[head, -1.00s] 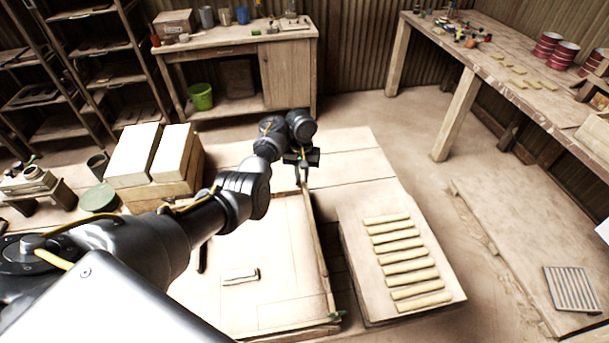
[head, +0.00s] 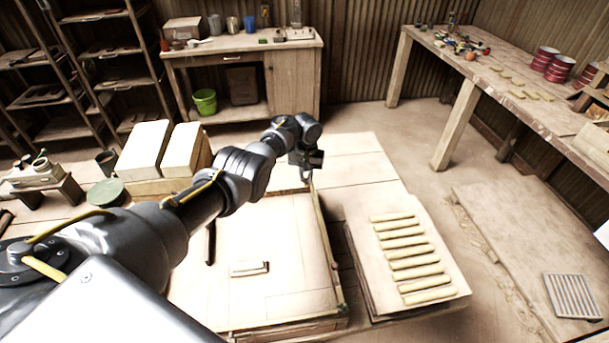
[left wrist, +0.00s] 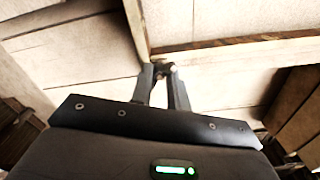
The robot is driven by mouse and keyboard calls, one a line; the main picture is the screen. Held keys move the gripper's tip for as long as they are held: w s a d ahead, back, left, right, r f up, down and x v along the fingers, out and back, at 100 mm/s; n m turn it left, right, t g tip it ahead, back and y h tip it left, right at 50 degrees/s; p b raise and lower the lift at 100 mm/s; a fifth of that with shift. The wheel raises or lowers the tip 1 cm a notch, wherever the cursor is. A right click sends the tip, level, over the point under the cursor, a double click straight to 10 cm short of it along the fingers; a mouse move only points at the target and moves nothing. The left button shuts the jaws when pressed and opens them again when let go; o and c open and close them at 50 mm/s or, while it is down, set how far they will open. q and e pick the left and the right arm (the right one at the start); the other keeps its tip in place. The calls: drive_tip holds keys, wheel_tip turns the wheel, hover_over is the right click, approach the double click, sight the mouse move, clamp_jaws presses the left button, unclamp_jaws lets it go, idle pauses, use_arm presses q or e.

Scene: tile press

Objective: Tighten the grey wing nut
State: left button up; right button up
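My left gripper (head: 306,178) points down at the far right corner of the pale wooden press frame (head: 327,255). In the left wrist view, its two dark fingertips (left wrist: 164,70) come close together at the corner where two wooden bars meet. A small dark, greyish-red piece (left wrist: 165,67) shows between the tips; it may be the grey wing nut, but it is too small to be sure. Whether the fingers touch it cannot be told. In the head view the nut is hidden by the gripper. My right gripper is not in view.
A board with several yellowish strips (head: 411,260) lies right of the frame. A small pale bar (head: 249,268) lies inside the frame. Pale blocks (head: 145,150) and a green round lid (head: 106,193) are at the left.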

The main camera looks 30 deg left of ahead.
use_arm(q)
clamp_jaws()
drive_tip(key=shift+a, duration=0.2)
drive_tip(key=shift+d, duration=0.15)
drive_tip(key=shift+m, duration=0.6)
drive_tip(key=m, duration=0.8)
drive_tip(key=shift+f+m, duration=0.1)
drive_tip(key=shift+m, duration=0.2)
drive_tip(key=shift+d+m+b, duration=0.1)
drive_tip(key=shift+m+b, duration=0.45)
drive_tip(key=shift+m, duration=1.35)
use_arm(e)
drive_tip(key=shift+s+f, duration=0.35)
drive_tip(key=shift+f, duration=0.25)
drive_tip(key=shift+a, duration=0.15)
